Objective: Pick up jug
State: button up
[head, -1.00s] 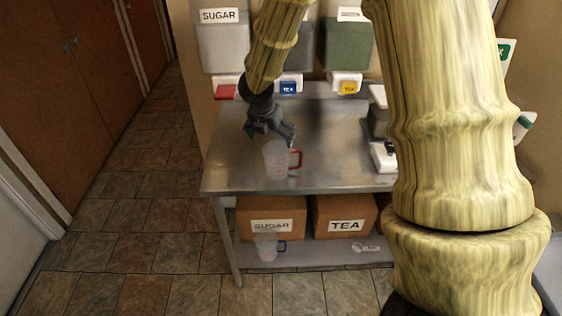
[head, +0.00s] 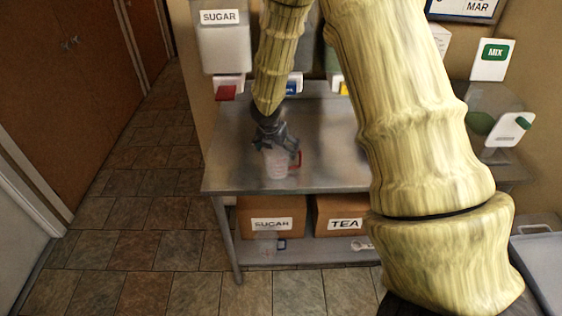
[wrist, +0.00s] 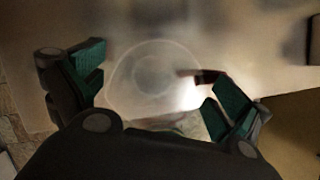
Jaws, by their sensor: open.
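A clear jug (head: 277,165) with a red handle stands upright on the steel table (head: 330,172). In the wrist view the jug (wrist: 152,75) appears from above as a pale round outline, its dark reddish handle pointing right. My gripper (head: 278,146) is directly over the jug, pointing down, and hides part of its top. In the wrist view my gripper (wrist: 155,95) is open, with one green-padded finger to the left of the jug and the other to the lower right, near the handle. I cannot tell whether either finger touches it.
A SUGAR dispenser (head: 224,48) hangs above the table's back left. The tabletop left of the jug is clear.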

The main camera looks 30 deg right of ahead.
jog(key=shift+f, duration=0.15)
jog(key=shift+c, duration=0.2)
jog(key=shift+s, duration=0.1)
jog(key=c, duration=1)
jog(key=shift+c, duration=0.6)
jog(key=s+a+r+b, duration=0.5)
jog(key=s+a+b, duration=0.1)
jog(key=s+a, duration=0.4)
jog(key=shift+s+a, duration=0.25)
jog(key=shift+s, duration=0.65)
